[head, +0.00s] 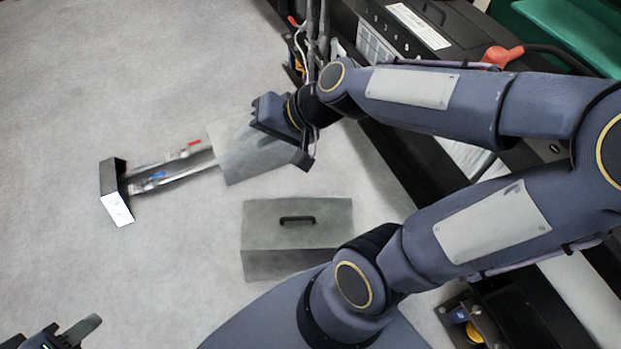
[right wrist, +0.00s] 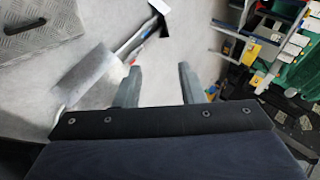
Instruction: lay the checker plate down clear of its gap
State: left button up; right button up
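The grey checker plate (head: 265,213), with a black bar handle, tops a box-like block on the floor, clear of the open gap (head: 172,170). Its diamond pattern shows in the right wrist view (right wrist: 50,22). The gap is a shallow channel with metal rails and red and blue pieces, left of the plate. My right gripper (head: 283,122) is above the channel's right end, apart from the plate. In the wrist view its two fingers (right wrist: 158,88) stand apart with bare floor between them. My left gripper (head: 65,333) is at the bottom left corner, partly cut off.
A smooth grey cover (head: 245,155) lies over the channel's right part. A black end piece with a white label (head: 116,205) closes its left end. A dark machine (head: 400,160) borders the right side. The floor at left is clear.

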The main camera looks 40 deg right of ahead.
jog(key=s+d+f+n+g+h, duration=0.1)
jog(key=s+n, duration=0.4)
jog(key=s, duration=0.7)
jog(key=shift+s+d+f+g+h, duration=0.3)
jog(key=shift+s+d+h, duration=0.1)
jog(key=shift+d+h, duration=0.2)
notch_tip(320, 180, up, 31)
jog(key=p, duration=3)
jog(key=shift+p, duration=0.4)
jog(key=shift+a+f, duration=0.1)
jog(key=shift+f, duration=0.05)
